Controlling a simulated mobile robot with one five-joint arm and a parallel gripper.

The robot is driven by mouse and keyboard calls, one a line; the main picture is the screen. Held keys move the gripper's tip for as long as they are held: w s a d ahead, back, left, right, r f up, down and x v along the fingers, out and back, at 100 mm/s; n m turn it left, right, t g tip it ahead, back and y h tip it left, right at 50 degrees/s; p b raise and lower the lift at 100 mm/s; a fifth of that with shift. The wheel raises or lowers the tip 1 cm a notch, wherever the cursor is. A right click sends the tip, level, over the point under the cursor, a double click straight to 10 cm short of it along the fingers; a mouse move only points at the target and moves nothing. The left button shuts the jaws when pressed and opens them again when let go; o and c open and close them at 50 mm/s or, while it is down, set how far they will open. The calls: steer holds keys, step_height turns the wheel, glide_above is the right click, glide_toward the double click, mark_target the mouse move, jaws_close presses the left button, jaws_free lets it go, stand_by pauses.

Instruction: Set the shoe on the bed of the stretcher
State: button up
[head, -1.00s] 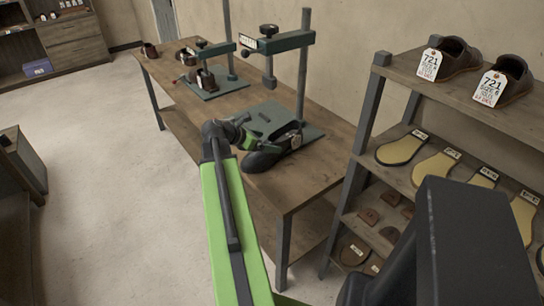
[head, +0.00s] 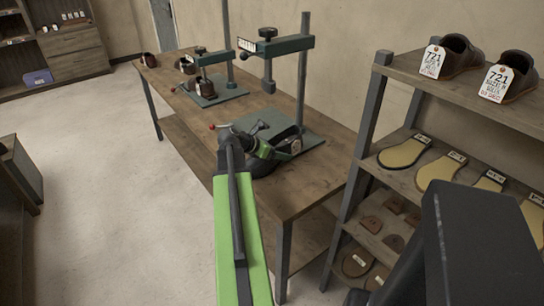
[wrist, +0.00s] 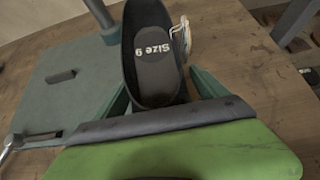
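The dark shoe (wrist: 157,55), with "Size 9" on its insole and a pale tag at its side, fills the upper middle of the wrist view. The near stretcher's flat green bed (head: 313,139) lies on the bench; the bed (wrist: 85,90) is left of the shoe in the wrist view. The shoe overlaps the bed's right edge there; I cannot tell its height or whether it touches.
The stretcher's post (head: 303,75) and overhead arm (head: 285,45) rise behind the bed. A red-knobbed lever (head: 213,127) is at its left. A second stretcher (head: 205,95) stands farther along the bench (head: 300,182). A shelf (head: 405,150) with tagged shoes and soles stands at right.

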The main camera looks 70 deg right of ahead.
jaws_close()
stand_by(0.4)
steer(key=shift+r, duration=0.15)
